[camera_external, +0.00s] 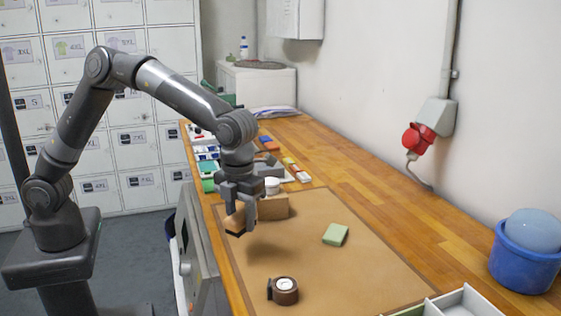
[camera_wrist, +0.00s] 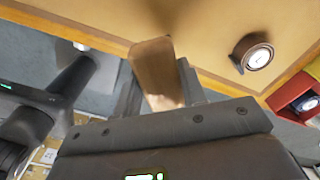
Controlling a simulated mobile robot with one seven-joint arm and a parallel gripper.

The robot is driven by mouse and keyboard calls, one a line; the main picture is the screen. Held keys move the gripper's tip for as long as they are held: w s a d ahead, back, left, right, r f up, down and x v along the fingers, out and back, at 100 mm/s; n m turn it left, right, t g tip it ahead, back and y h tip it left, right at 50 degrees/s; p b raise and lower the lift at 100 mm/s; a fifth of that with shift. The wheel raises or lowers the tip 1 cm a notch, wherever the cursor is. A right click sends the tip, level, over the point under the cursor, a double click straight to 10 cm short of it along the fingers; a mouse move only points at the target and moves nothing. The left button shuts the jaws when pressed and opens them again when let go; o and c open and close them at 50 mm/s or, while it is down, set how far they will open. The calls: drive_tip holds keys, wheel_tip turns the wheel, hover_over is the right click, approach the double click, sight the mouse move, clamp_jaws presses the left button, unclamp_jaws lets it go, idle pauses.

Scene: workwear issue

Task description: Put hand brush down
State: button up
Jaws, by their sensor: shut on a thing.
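My gripper (camera_external: 240,208) is shut on the hand brush (camera_external: 235,221), a brown wooden block with a dark underside. The brush hangs tilted above the left part of the brown mat (camera_external: 385,275) on the wooden worktop, with a soft shadow below it. In the wrist view, the brush (camera_wrist: 153,72) shows as a brown wooden piece held at the fingers, partly hidden by the gripper body. The mat (camera_wrist: 215,25) lies beyond it, and the worktop's edge runs below.
A cardboard box (camera_external: 274,207) stands just behind my gripper. A white tray (camera_external: 465,302) and blue bucket (camera_external: 524,268) are at right. The mat between them is clear.

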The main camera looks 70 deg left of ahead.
sight(237, 203)
drive_tip(key=w+a+f+n, duration=0.1)
drive_tip(key=a+n, duration=0.3)
drive_tip(key=w+a+f+n, duration=0.1)
drive_tip(key=a+n, duration=0.3)
drive_tip(key=a, duration=0.1)
drive_tip(key=w+a+f+n, duration=0.1)
drive_tip(key=a+f+n, duration=0.1)
drive_tip(key=a, duration=0.3)
drive_tip(key=shift+w+f+n, duration=0.1)
drive_tip(key=shift+n, duration=0.8)
drive_tip(key=a+n, duration=0.2)
drive_tip(key=a+f+n, duration=0.1)
drive_tip(key=a+n, duration=0.1)
drive_tip(key=a, duration=0.1)
drive_tip(key=a+f+n, duration=0.1)
drive_tip(key=a+n, duration=0.2)
drive_tip(key=shift+w+f, duration=0.1)
drive_tip(key=a+n, duration=0.1)
drive_tip(key=w+a+n, duration=0.1)
drive_tip(key=a+n, duration=0.3)
drive_tip(key=shift+w+f, duration=0.15)
drive_tip(key=shift+f, duration=0.25)
drive_tip(key=shift+w+a+n, duration=0.3)
drive_tip(key=shift+a+n, duration=0.35)
drive_tip(key=shift+n, duration=0.05)
drive_tip(key=shift+a+f, duration=0.1)
